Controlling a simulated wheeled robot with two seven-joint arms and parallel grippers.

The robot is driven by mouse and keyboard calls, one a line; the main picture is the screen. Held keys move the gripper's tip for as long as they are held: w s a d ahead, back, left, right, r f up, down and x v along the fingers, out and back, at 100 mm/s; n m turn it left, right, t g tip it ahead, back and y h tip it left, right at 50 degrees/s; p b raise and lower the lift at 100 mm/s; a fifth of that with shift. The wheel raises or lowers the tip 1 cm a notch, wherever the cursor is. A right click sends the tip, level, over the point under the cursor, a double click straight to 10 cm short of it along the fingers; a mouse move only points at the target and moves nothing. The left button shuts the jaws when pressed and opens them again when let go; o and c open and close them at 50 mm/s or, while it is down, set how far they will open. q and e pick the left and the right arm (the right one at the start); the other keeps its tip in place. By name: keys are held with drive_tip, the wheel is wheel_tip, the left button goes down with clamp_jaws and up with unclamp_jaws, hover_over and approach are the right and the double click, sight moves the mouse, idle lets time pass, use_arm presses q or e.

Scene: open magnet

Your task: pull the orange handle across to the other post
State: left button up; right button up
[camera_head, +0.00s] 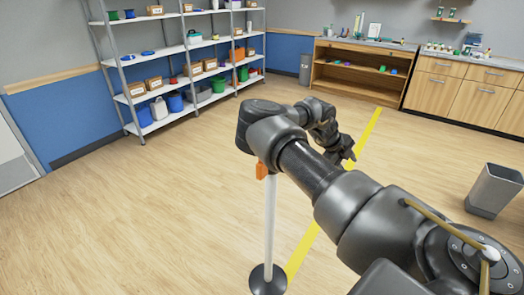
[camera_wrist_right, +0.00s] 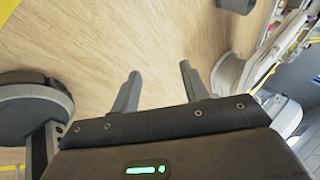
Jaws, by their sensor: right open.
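A small orange handle (camera_head: 261,170) shows at the top of a slim white post (camera_head: 269,225), which stands upright on a round black base (camera_head: 268,279). My right arm crosses in front of the post's top and hides part of it. My right gripper (camera_head: 346,154) is beyond and to the right of the handle in the head view, apart from it. In the right wrist view the right gripper (camera_wrist_right: 158,82) is open, with only bare floor between its fingers. I cannot make out the other post for sure. My left gripper is out of view.
A yellow floor line (camera_head: 303,249) runs past the post. A grey bin (camera_head: 494,190) stands at the right. Shelves (camera_head: 190,50) stand at the back left, and a wooden cabinet (camera_head: 455,86) at the back right. The floor left of the post is clear.

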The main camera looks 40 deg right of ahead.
drive_tip(key=w+a+r+n+t+y, duration=0.15)
drive_tip(key=w+a+r+y, duration=0.3)
drive_tip(key=w+a, duration=0.75)
drive_tip(key=w+a+r+n, duration=0.1)
drive_tip(key=w+a+r, duration=0.1)
drive_tip(key=a+r, duration=0.2)
drive_tip(key=w+a+r+n+t+y, duration=0.1)
drive_tip(key=w+a+r, duration=0.1)
drive_tip(key=a+r, duration=0.2)
drive_tip(key=w+a+r+n+t+y, duration=0.1)
drive_tip(key=w+a+r, duration=0.1)
drive_tip(key=a+r, duration=0.2)
drive_tip(key=shift+w+r, duration=0.1)
drive_tip(key=shift+r, duration=0.35)
wheel_tip(320, 180, down, 11)
drive_tip(key=shift+p, duration=0.9)
drive_tip(key=shift+c, duration=0.4)
clamp_jaws()
